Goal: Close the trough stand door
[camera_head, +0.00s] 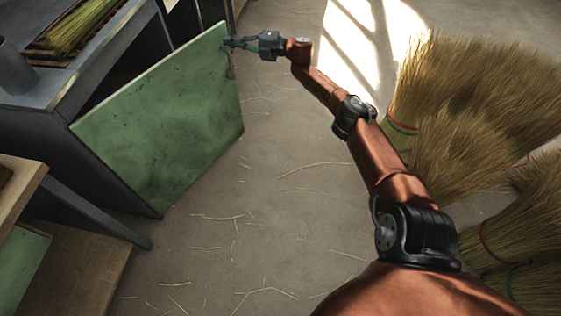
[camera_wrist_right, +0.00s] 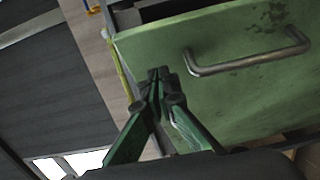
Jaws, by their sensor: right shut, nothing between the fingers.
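The trough stand door (camera_head: 165,115) is a green, worn panel. It stands open, swung out from the dark grey stand (camera_head: 95,80) at the left of the head view. My right gripper (camera_head: 228,42) is shut and empty at the door's upper far corner. In the right wrist view the shut fingertips (camera_wrist_right: 158,74) are in front of the green door face (camera_wrist_right: 240,100), near its edge; I cannot tell whether they touch it. A metal bar handle (camera_wrist_right: 250,60) is on the door, to the right of the fingertips. My left gripper is not in view.
Several straw broom bundles (camera_head: 470,100) stand at the right. A wooden bench (camera_head: 75,270) is at the lower left. Loose straws (camera_head: 265,291) lie on the floor, which is otherwise clear in the middle. Straw lies in a tray (camera_head: 50,60) on the stand.

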